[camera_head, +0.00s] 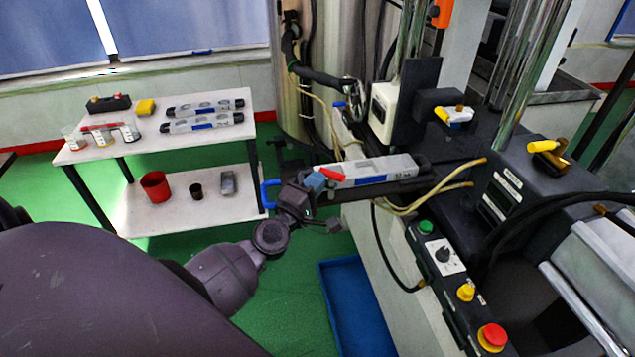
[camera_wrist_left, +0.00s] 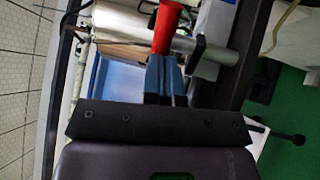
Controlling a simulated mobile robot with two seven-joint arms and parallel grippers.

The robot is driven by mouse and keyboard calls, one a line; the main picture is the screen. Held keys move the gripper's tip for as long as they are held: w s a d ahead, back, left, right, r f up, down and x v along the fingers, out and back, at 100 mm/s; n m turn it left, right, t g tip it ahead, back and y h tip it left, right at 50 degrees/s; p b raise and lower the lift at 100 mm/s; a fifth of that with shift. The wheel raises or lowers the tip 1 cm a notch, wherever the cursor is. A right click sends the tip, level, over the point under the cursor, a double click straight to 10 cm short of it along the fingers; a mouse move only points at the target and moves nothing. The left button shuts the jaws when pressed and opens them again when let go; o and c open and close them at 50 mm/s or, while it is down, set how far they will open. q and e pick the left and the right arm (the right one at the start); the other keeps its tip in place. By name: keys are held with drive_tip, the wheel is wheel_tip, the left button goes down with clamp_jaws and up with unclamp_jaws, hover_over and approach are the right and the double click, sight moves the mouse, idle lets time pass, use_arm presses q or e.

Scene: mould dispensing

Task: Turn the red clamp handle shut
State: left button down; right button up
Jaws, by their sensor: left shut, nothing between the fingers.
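The red clamp handle (camera_head: 331,174) lies at the left end of the grey mould (camera_head: 375,171) on the dark machine holder. In the left wrist view the red handle (camera_wrist_left: 167,28) stands just beyond my fingertips. My left gripper (camera_head: 315,182) is shut and empty, with its blue fingers right beside the handle. The shut fingers also show in the left wrist view (camera_wrist_left: 166,78). I cannot tell whether they touch the handle. A blue handle (camera_head: 268,194) is partly hidden behind my left wrist. My right gripper is out of view.
A white two-level table (camera_head: 160,150) at the left holds more moulds, cups and a yellow block. A control box with a red button (camera_head: 492,337) stands at the front right. Yellowish hoses (camera_head: 440,198) run near the mould. A blue tray (camera_head: 355,300) lies on the green floor.

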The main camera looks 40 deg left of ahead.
use_arm(q)
drive_tip(key=shift+w+a, duration=0.15)
drive_tip(key=shift+a, duration=0.05)
drive_tip(key=shift+w+a+r, duration=0.1)
drive_tip(key=shift+a, duration=0.05)
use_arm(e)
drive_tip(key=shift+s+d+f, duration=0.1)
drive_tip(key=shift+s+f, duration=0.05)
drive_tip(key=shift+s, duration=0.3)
use_arm(q)
drive_tip(key=shift+w+a, duration=0.25)
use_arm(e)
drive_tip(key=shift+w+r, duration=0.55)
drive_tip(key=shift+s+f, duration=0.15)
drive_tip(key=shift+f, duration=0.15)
